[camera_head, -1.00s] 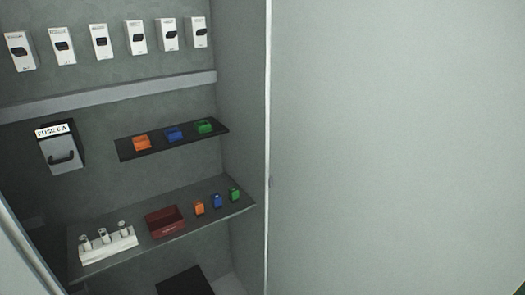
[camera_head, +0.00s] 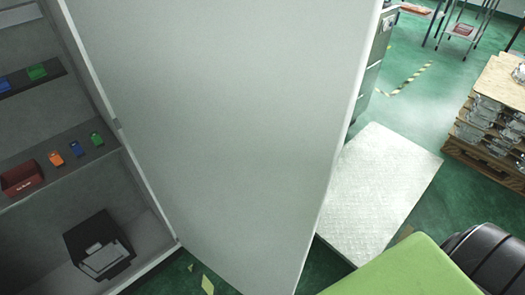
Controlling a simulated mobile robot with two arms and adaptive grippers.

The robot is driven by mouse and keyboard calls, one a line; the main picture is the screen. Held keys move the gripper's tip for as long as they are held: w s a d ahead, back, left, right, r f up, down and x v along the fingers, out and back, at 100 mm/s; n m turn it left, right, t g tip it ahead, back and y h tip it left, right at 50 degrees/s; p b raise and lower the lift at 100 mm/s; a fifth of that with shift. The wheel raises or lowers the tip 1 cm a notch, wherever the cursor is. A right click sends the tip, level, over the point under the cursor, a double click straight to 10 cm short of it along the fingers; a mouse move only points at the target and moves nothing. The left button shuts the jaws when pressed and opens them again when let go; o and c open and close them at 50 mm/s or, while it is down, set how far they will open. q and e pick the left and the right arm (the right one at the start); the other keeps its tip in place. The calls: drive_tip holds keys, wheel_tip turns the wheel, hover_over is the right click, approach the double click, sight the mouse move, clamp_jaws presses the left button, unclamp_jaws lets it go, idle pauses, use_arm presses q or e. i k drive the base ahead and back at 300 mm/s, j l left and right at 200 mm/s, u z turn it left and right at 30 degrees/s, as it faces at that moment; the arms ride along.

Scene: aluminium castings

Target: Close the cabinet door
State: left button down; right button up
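The cabinet door (camera_head: 225,130) is a large pale grey panel in the middle of the head view. It stands open, hinged on its left side at the cabinet's right edge. The cabinet (camera_head: 35,130) is at the left, with its inside showing. Neither of my grippers is in view.
Inside the cabinet are a dark red bin (camera_head: 21,179), small coloured padlock-like pieces (camera_head: 76,148) and a black box (camera_head: 99,246). Right of the door are a white textured plate (camera_head: 380,190), a green surface (camera_head: 405,270), a black rounded object (camera_head: 487,255) and a wooden rack (camera_head: 495,120).

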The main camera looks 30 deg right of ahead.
sight(235, 116)
drive_tip(key=k+l, duration=0.1)
drive_tip(key=l, duration=1.25)
drive_tip(key=k+l, duration=0.15)
drive_tip(key=l, duration=0.55)
drive_tip(key=k+l, duration=0.1)
drive_tip(key=l, duration=0.6)
drive_tip(key=l+u, duration=0.1)
drive_tip(key=l, duration=0.55)
drive_tip(key=l+u, duration=0.2)
drive_tip(key=u, duration=0.3)
drive_tip(key=k+l+u, duration=0.15)
drive_tip(key=u, duration=0.3)
drive_tip(key=k+l+u, duration=0.1)
drive_tip(key=u, duration=0.4)
drive_tip(key=k+l+z, duration=0.2)
drive_tip(key=z, duration=0.15)
